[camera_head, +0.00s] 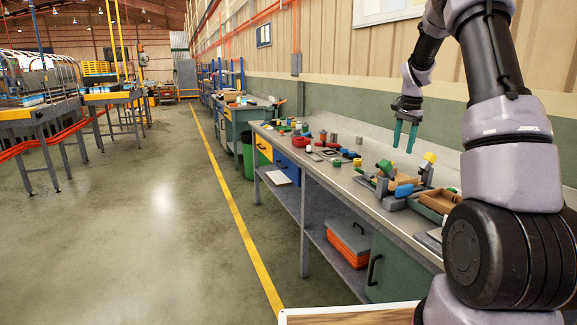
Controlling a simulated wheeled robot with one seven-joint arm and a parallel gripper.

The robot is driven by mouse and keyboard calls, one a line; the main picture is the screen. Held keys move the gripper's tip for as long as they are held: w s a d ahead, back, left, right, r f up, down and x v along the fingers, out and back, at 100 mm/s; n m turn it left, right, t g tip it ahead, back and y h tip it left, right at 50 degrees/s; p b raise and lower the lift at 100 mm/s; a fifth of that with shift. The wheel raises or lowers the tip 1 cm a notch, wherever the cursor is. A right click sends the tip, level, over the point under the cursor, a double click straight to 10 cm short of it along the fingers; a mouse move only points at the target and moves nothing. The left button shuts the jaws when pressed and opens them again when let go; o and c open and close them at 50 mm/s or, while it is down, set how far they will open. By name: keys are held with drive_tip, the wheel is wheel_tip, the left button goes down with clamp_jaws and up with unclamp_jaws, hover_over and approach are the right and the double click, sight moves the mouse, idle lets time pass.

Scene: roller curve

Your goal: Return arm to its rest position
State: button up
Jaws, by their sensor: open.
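My gripper (405,137) hangs at the end of my arm on the right side of the head view, above the workbench (345,173). Its two teal fingers point down and stand apart with nothing between them. They are clear of the bench top, in front of the wall behind it. My arm is bent, with its upper links rising along the right edge and its wrist hanging down. The part of the bench behind my lower arm is hidden.
Small coloured parts (330,148) lie on the bench, with several tools and a tray (439,200) nearer me. An orange crate (348,245) sits on the lower shelf. A green bin (249,160) stands farther back.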

drive_tip(key=s+a+r+n+t, duration=0.2)
drive_tip(key=s+a+r, duration=0.55)
drive_tip(key=r, duration=0.35)
drive_tip(key=s+a+r+n+t, duration=0.1)
drive_tip(key=s+a+r+n, duration=0.1)
drive_tip(key=s, duration=0.7)
drive_tip(key=s+a+r+n+t+y, duration=0.1)
drive_tip(key=s+a+n, duration=0.1)
drive_tip(key=s+a, duration=0.3)
drive_tip(key=s+a+r+n+t, duration=0.2)
drive_tip(key=s+a, duration=0.1)
drive_tip(key=s, duration=1.1)
drive_tip(key=shift+a+r+n+y, duration=0.2)
drive_tip(key=shift+r+n+y, duration=0.1)
drive_tip(key=shift+r+y, duration=0.1)
